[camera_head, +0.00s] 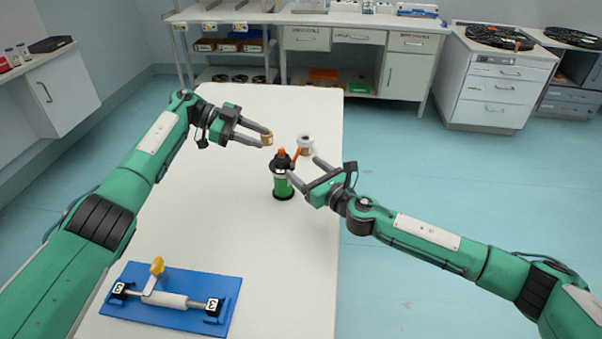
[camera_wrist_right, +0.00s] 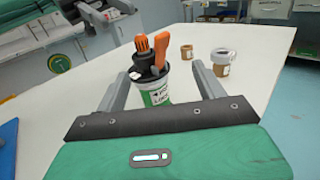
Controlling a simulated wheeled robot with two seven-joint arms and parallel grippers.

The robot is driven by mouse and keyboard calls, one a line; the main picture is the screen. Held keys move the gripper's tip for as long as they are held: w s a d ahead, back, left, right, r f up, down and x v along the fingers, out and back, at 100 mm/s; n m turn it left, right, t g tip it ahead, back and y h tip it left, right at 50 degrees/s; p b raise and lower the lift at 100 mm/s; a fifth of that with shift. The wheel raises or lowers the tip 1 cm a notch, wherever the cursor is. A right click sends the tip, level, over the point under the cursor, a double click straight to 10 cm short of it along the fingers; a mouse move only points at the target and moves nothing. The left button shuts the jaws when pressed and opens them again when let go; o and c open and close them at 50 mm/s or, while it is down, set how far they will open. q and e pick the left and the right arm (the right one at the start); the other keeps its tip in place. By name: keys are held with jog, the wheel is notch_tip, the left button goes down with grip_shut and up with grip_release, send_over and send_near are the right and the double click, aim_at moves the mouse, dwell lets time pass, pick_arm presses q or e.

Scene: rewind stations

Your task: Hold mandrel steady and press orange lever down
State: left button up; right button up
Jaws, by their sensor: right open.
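The mandrel (camera_head: 283,187) stands upright on the white table, with a green body, a black top and an orange knob. Its orange lever (camera_head: 297,156) slants up to the right, and shows raised in the right wrist view (camera_wrist_right: 166,47). My right gripper (camera_head: 304,168) is open, just right of the mandrel. In the right wrist view the mandrel (camera_wrist_right: 155,95) appears between its two spread fingers, with gaps at both sides. My left gripper (camera_head: 265,138) is open above the table, up and left of the mandrel, its fingertips overlapping a small brown roll in the head view.
The brown roll (camera_wrist_right: 186,52) and a white-topped roll (camera_wrist_right: 222,62) stand on the table behind the mandrel. A blue fixture (camera_head: 190,327) with a yellow lever lies at the near left. The table's right edge is close to my right gripper. The table's middle is clear.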

aim_at(288, 185)
jog(key=shift+s+a+n+g+y, duration=0.35)
jog(key=shift+s+a, duration=0.2)
jog(key=shift+a, duration=0.3)
jog(key=shift+f, duration=0.35)
notch_tip(288, 185, down, 7)
jog(key=shift+x, duration=3.8)
